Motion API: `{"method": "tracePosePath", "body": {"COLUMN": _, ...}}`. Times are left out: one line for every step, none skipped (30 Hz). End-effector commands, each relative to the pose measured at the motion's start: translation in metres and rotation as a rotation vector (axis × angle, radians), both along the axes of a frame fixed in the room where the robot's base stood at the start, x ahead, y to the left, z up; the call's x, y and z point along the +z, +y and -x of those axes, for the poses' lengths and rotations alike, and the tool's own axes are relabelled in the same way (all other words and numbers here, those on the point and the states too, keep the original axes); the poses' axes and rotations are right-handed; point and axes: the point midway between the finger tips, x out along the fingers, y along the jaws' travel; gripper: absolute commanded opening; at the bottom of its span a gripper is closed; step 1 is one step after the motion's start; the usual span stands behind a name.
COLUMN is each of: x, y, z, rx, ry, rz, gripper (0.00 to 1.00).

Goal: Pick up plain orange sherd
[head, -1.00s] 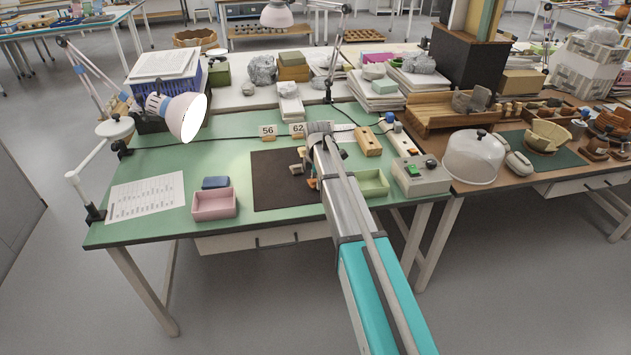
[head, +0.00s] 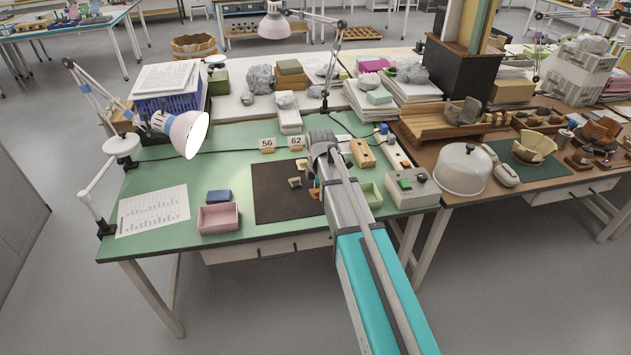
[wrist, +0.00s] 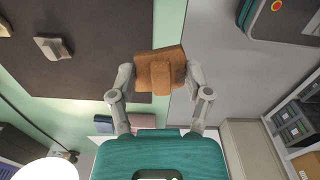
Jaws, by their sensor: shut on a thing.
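The plain orange sherd (wrist: 160,72) is between the two fingers of my gripper (wrist: 160,77) in the wrist view. The fingers press on it from both sides, and a raised block shows on its near face. In the head view a small orange patch (head: 314,192) shows beside my arm, over the dark mat's right part; my fingers are mostly hidden there by the arm. I cannot tell for sure how far the sherd is above the mat.
A grey-beige sherd (wrist: 52,47) lies on the dark mat (head: 275,205). A pink tray (head: 219,218) and a blue box (head: 218,196) stand to the left. A green tray (head: 371,195) and a grey control box (head: 411,188) are to the right. A lit lamp (head: 187,133) overhangs the left.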

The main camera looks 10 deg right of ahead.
Motion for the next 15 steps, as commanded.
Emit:
{"method": "tracePosePath", "body": {"x": 0.008, "y": 0.000, "z": 0.014, "rx": 0.000, "ry": 0.000, "rz": 0.000, "gripper": 0.17}}
{"method": "tracePosePath", "body": {"x": 0.010, "y": 0.000, "z": 0.018, "rx": 0.000, "ry": 0.000, "rz": 0.000, "gripper": 0.17}}
{"method": "tracePosePath", "body": {"x": 0.012, "y": 0.000, "z": 0.024, "rx": 0.000, "ry": 0.000, "rz": 0.000, "gripper": 0.17}}
{"method": "tracePosePath", "body": {"x": 0.014, "y": 0.000, "z": 0.028, "rx": 0.000, "ry": 0.000, "rz": 0.000, "gripper": 0.17}}
{"method": "tracePosePath", "body": {"x": 0.015, "y": 0.000, "z": 0.031, "rx": 0.000, "ry": 0.000, "rz": 0.000, "gripper": 0.17}}
{"method": "tracePosePath", "body": {"x": 0.017, "y": 0.000, "z": 0.035, "rx": 0.000, "ry": 0.000, "rz": 0.000, "gripper": 0.17}}
{"method": "tracePosePath", "body": {"x": 0.018, "y": 0.000, "z": 0.038, "rx": 0.000, "ry": 0.000, "rz": 0.000, "gripper": 0.17}}
{"method": "tracePosePath", "body": {"x": 0.019, "y": 0.000, "z": 0.041, "rx": 0.000, "ry": 0.000, "rz": 0.000, "gripper": 0.17}}
{"method": "tracePosePath", "body": {"x": 0.020, "y": 0.000, "z": 0.043, "rx": 0.000, "ry": 0.000, "rz": 0.000, "gripper": 0.17}}
{"method": "tracePosePath", "body": {"x": 0.021, "y": 0.000, "z": 0.045, "rx": 0.000, "ry": 0.000, "rz": 0.000, "gripper": 0.17}}
{"method": "tracePosePath", "body": {"x": 0.021, "y": 0.000, "z": 0.047, "rx": 0.000, "ry": 0.000, "rz": 0.000, "gripper": 0.17}}
{"method": "tracePosePath", "body": {"x": 0.022, "y": 0.000, "z": 0.048, "rx": 0.000, "ry": 0.000, "rz": 0.000, "gripper": 0.17}}
{"method": "tracePosePath", "body": {"x": 0.022, "y": 0.000, "z": 0.049, "rx": 0.000, "ry": 0.000, "rz": 0.000, "gripper": 0.17}}
{"method": "tracePosePath", "body": {"x": 0.022, "y": 0.000, "z": 0.050, "rx": 0.000, "ry": 0.000, "rz": 0.000, "gripper": 0.17}}
{"method": "tracePosePath", "body": {"x": 0.022, "y": 0.000, "z": 0.050, "rx": 0.000, "ry": 0.000, "rz": 0.000, "gripper": 0.17}}
